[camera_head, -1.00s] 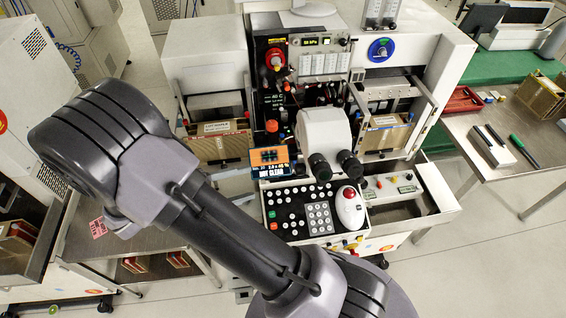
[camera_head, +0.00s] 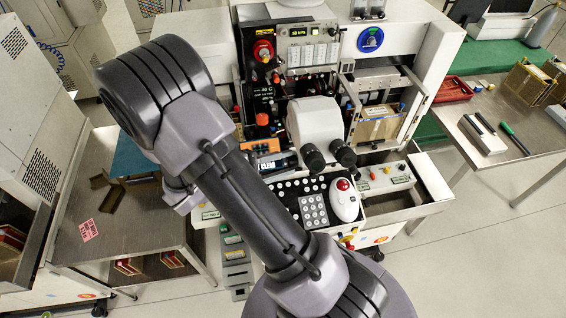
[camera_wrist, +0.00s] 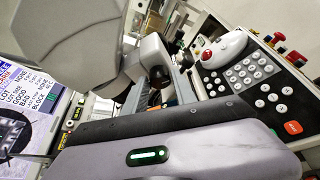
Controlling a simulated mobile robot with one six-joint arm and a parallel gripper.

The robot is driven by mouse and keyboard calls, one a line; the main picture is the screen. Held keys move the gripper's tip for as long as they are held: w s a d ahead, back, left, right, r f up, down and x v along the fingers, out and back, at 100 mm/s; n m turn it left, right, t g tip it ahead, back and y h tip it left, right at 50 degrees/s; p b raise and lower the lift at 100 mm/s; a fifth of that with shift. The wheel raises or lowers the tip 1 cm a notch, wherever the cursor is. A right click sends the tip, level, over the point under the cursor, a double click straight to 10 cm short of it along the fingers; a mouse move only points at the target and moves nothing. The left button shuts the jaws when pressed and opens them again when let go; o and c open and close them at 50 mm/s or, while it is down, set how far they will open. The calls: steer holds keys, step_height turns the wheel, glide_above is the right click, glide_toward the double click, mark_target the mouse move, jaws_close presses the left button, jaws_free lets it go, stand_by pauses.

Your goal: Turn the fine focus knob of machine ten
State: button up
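The machine's white microscope head (camera_head: 314,122), with two dark eyepieces, stands at its front centre in the head view. I cannot make out a fine focus knob or a machine number. My arm crosses in front of the machine's left side, and my gripper is hidden in the head view. In the wrist view, a grey housing with a green light, apparently part of my gripper (camera_wrist: 170,150), fills the bottom.
A white trackball with a red ball (camera_head: 344,200) sits right of the keypad. An open drawer (camera_head: 400,205) juts out at the right. A lit screen (camera_wrist: 25,100) is close at left in the wrist view. A steel side table (camera_head: 100,250) stands left of the machine.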

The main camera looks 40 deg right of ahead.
jaws_close()
steer(key=shift+f+b, duration=0.1)
steer(key=shift+b, duration=0.3)
steer(key=shift+f+m+h+b, duration=0.2)
steer(key=shift+m+h+b, duration=0.3)
steer(key=shift+m+b, duration=0.55)
steer(key=m+h+b, duration=0.1)
steer(key=m+b, duration=0.1)
steer(key=b, duration=0.1)
steer(key=shift+f+t, duration=0.1)
steer(key=shift+t, duration=0.3)
steer(key=m+h+b, duration=0.1)
steer(key=m, duration=0.1)
steer(key=m+h+b, duration=0.1)
steer(key=m+b, duration=0.1)
steer(key=m, duration=0.1)
steer(key=shift+g+b, duration=0.3)
steer(key=shift+g, duration=0.1)
steer(key=shift+m, duration=0.25)
steer(key=o, duration=0.5)
jaws_free()
